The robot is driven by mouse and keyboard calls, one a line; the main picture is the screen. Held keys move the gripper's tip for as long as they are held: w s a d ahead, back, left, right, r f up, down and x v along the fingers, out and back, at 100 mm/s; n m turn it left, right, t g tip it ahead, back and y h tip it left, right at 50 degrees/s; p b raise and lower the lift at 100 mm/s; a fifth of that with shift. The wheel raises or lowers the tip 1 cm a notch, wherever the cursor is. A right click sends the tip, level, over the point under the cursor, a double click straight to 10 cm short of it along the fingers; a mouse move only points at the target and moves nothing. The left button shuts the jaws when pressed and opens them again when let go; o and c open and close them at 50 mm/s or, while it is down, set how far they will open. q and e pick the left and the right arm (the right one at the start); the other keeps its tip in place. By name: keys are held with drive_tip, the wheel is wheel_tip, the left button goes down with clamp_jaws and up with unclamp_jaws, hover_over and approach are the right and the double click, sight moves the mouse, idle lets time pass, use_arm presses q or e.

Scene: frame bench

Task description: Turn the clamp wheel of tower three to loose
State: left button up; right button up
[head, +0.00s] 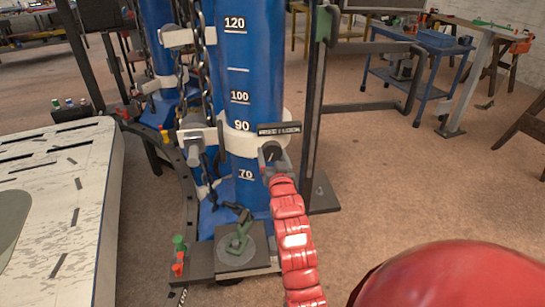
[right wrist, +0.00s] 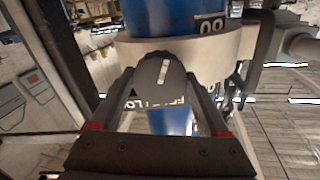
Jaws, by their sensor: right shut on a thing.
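The clamp wheel (head: 268,151) is a dark round knob on the white collar (head: 240,141) around the near blue tower (head: 247,60). In the right wrist view the wheel (right wrist: 146,72) shows a pale pointer stripe, nearly upright and slightly tilted. A dark label (head: 279,128) sits just above the wheel in the head view; its words are too small to read surely. My right gripper (head: 272,160) is shut on the wheel, with one finger on each side of it. No tower number shows. My left gripper is not in view.
A dark upright post (head: 314,100) stands right of the tower. A chain (head: 202,80) hangs to its left. A green fitting (head: 239,240) is on the tower's foot. A pale slatted panel (head: 60,200) lies left. Blue cart (head: 420,85) at back right; open floor between.

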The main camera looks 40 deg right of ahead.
drive_tip(key=shift+f+n, duration=0.1)
drive_tip(key=shift+n, duration=0.2)
drive_tip(key=o, duration=1.2)
drive_tip(key=shift+o, duration=0.2)
drive_tip(key=p+v, duration=0.5)
drive_tip(key=v, duration=1.2)
drive_tip(key=shift+a, duration=0.2)
drive_tip(key=shift+s, duration=0.15)
